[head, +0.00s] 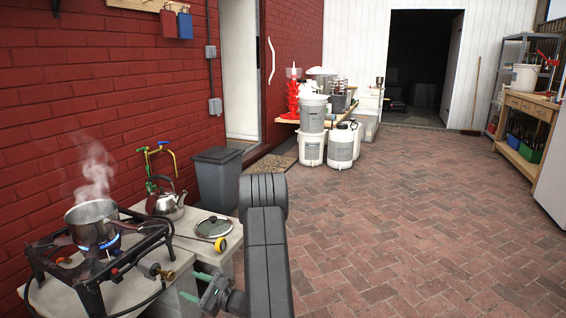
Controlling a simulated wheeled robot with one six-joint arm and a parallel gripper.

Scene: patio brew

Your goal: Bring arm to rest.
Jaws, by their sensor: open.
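My arm (266,240) stands at the lower middle of the head view, a dark grey jointed arm. My gripper (205,284) is at its lower left, with green-tipped fingers spread apart and pointing left. It is open and I see nothing between the fingers. It is beside the front right edge of the stone stand, right of the gas burner. Part of the gripper's body is hidden at the lower frame edge and by the arm.
A steaming pot (92,222) sits on a lit burner (98,256). A kettle (166,203) and a lid (213,227) are on the stand behind. A grey bin (216,180) stands by the wall. White buckets (311,148) are further back. The brick floor (400,230) on the right is clear.

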